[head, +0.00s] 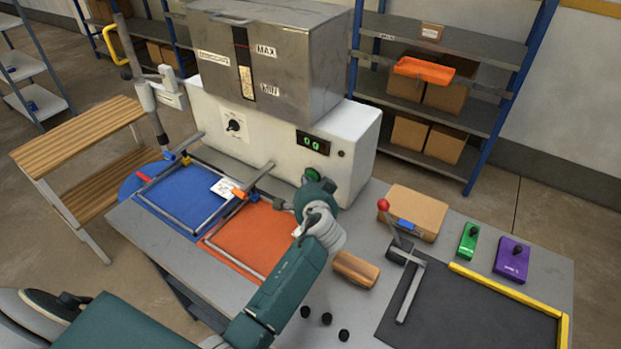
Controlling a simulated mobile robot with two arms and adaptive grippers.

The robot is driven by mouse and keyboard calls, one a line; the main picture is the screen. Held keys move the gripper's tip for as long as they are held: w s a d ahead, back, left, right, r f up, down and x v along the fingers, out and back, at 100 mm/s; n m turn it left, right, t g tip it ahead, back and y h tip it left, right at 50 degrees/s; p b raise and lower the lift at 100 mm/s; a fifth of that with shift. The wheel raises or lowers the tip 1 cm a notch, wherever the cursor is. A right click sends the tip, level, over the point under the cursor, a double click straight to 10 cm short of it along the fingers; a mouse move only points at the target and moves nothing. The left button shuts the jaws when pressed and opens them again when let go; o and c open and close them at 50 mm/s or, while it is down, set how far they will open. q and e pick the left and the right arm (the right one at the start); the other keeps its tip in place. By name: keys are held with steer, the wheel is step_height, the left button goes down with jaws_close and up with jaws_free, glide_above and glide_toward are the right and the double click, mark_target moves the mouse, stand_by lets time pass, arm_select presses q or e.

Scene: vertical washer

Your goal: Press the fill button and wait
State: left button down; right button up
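The white washer (348,128) stands on the grey table, with a steel tank (300,55) on top. The tank has a level window (245,65) with a MAX label. A display (313,142) on the washer's front reads green digits that look like 00. A round green button (312,174) sits low on the front. My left gripper (314,190) is right at the green button, partly covering it; I cannot tell whether it touches. Its fingers are too small and turned away to show whether they are open. My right gripper is not in view.
Metal frames lie on the blue mat (185,195) and orange mat (265,235). A wooden block (355,269), a red-knobbed lever (384,205), a cardboard box (413,212), green (468,243) and purple (511,259) control boxes and a yellow-edged dark mat (455,310) lie to the right.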

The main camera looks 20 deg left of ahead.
arm_select(q)
steer(key=shift+w, duration=0.2)
steer(key=shift+s+r, duration=0.1)
stand_by(0.4)
steer(key=shift+s+a+p, duration=0.1)
steer(key=shift+s+p, duration=0.3)
steer(key=shift+s, duration=0.4)
steer(key=shift+s+p, duration=0.3)
steer(key=shift+s, duration=0.1)
steer(key=shift+s+a+p, duration=0.15)
steer(key=shift+s+p, duration=0.25)
steer(key=shift+s, duration=0.55)
steer(key=shift+s+a+p, duration=0.15)
steer(key=shift+s+p, duration=0.25)
steer(key=shift+s, duration=0.75)
